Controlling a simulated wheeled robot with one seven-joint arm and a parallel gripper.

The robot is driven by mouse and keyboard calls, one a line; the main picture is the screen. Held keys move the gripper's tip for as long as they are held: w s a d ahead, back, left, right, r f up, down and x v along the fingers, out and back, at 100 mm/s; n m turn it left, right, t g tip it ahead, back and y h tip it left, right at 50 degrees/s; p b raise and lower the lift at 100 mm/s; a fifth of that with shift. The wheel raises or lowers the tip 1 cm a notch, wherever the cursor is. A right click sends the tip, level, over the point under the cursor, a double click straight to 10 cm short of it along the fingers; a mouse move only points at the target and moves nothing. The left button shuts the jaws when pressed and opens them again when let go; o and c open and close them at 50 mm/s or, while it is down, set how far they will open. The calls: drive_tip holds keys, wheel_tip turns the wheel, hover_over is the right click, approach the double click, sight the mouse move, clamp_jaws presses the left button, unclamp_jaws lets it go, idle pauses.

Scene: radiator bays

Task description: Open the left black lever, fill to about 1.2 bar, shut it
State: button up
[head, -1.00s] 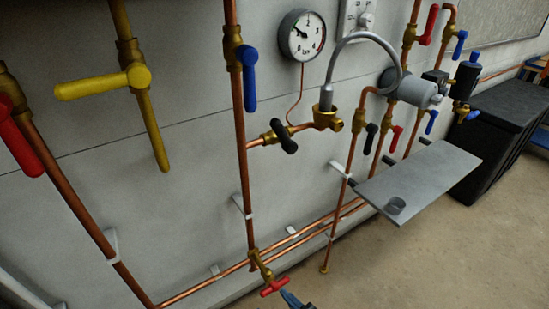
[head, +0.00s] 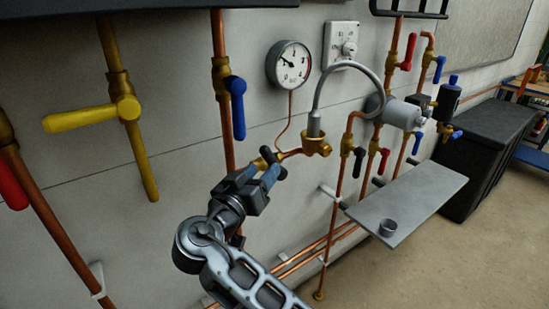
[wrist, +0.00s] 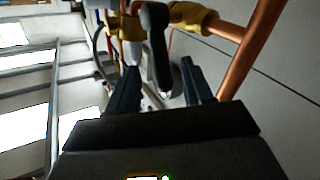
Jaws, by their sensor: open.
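The left black lever (head: 268,155) sits on a brass valve on a short copper pipe, below the filling loop's left end. My gripper partly hides it in the head view. My gripper (head: 254,176) is open, with its fingers at the lever. In the wrist view the lever (wrist: 156,45) reaches down between the two open finger tips (wrist: 160,72); I cannot tell whether either finger touches it. The round gauge (head: 288,65) has its needle toward the upper left, near the 1; the exact reading is too small. A grey hose (head: 345,65) arches over to the right.
A second black lever (head: 359,163) hangs right of the loop beside a red lever (head: 383,162). A blue lever (head: 237,107) hangs above my gripper. A yellow lever (head: 80,115) is at left.

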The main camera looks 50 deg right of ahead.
sight(269, 164)
drive_tip(key=p+x, duration=0.1)
drive_tip(key=x, duration=0.6)
drive_tip(key=shift+d+p, duration=0.25)
drive_tip(key=shift+p, duration=0.15)
drive_tip(key=shift+c, duration=0.2)
clamp_jaws()
